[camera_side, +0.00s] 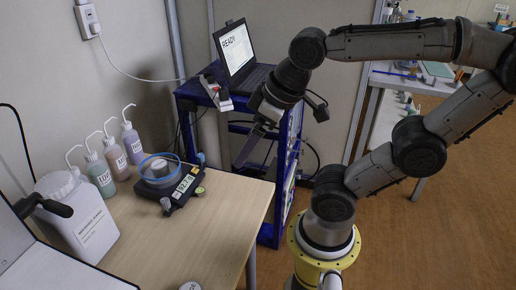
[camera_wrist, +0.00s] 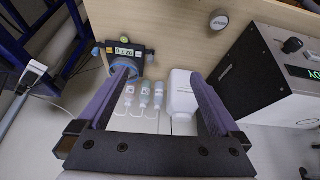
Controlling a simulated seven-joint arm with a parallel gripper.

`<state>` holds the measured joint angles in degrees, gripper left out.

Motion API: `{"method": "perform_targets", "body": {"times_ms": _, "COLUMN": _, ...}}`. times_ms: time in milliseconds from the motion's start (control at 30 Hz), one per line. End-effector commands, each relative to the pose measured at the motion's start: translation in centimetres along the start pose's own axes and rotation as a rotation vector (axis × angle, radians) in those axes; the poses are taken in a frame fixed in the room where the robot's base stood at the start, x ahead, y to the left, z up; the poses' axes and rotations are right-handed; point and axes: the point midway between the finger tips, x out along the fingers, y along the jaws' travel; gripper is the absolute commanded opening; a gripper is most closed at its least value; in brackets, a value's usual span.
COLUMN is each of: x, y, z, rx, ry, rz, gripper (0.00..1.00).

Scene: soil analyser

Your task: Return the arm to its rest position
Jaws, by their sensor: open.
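My gripper (camera_side: 245,150) hangs from my raised, bent arm, in the air beyond the right edge of the wooden table (camera_side: 225,215), in front of the blue cart. Its fingers point down and slightly left, clear of the table and the balance. In the wrist view my gripper (camera_wrist: 160,78) has its two fingers wide apart with nothing held between them. The wash bottles and white jug show between the fingers, well beyond them.
A balance (camera_side: 172,190) with a blue-rimmed dish, several wash bottles (camera_side: 115,158), a white jug (camera_side: 85,222) and a small round container (camera_wrist: 219,20) stand on the table. An analyser (camera_wrist: 262,75) stands beside them. A blue cart (camera_side: 285,150) carries a laptop (camera_side: 237,50) reading READY.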

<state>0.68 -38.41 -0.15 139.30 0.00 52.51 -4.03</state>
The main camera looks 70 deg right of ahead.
Motion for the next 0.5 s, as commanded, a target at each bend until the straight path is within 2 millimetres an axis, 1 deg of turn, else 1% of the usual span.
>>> {"method": "perform_targets", "body": {"times_ms": 33, "x": 0.1, "y": -0.2, "z": 0.9, "rx": 0.021, "ry": 0.012, "rz": -0.002, "gripper": 1.00}}
{"method": "perform_targets", "body": {"times_ms": 100, "x": 0.2, "y": -0.3, "z": 1.7, "rx": 0.045, "ry": 0.021, "rz": -0.004, "gripper": 1.00}}
{"method": "perform_targets", "body": {"times_ms": 167, "x": 0.3, "y": -0.3, "z": 2.1, "rx": 0.056, "ry": 0.025, "rz": -0.004, "gripper": 1.00}}
{"method": "perform_targets", "body": {"times_ms": 500, "x": 0.3, "y": -0.3, "z": 2.2, "rx": 0.061, "ry": 0.025, "rz": -0.005, "gripper": 1.00}}
